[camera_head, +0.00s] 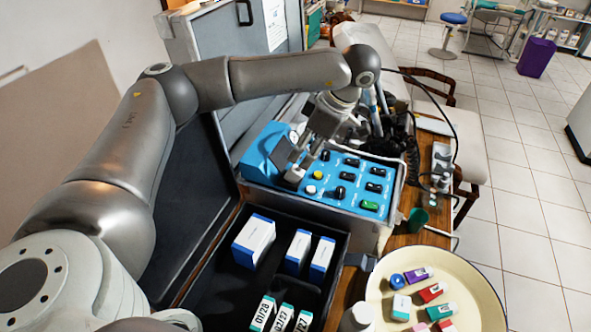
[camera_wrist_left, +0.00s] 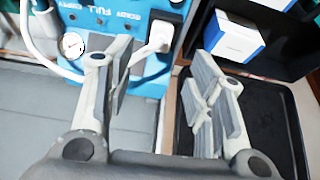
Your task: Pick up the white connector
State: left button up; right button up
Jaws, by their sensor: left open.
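In the left wrist view the connector (camera_wrist_left: 160,36) sits against the blue panel face, with a white cable curving away to the left. My left gripper (camera_head: 307,161) is over the panel close to the connector. In the wrist view its two fingers (camera_wrist_left: 160,75) are spread apart, with the connector seen beyond the gap between them. Nothing is held. My right gripper is not in view.
A black tray (camera_head: 212,290) with several white-and-blue boxes lies in front of the panel. A round cream tray (camera_head: 482,290) with small coloured items stands at the lower right. Black hoses (camera_head: 412,150) hang behind the panel. A gauge (camera_wrist_left: 72,45) shows on the panel.

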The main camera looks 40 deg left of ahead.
aim_at(297, 167)
pick_arm(q)
jog(key=shift+s+a+f, duration=0.15)
jog(key=shift+a+f, duration=0.05)
jog(key=shift+f, duration=0.25)
jog(key=shift+a+f, duration=0.15)
jog(key=shift+f, duration=0.2)
jog(key=p+x, duration=0.1)
jog(key=x, duration=0.1)
jog(key=p+x, duration=0.1)
jog(key=x, duration=0.2)
jog(key=shift+d+f, duration=0.15)
jog(key=shift+d, duration=0.1)
jog(key=shift+f, duration=0.2)
jog(key=shift+a+f, duration=0.1)
grip_shut()
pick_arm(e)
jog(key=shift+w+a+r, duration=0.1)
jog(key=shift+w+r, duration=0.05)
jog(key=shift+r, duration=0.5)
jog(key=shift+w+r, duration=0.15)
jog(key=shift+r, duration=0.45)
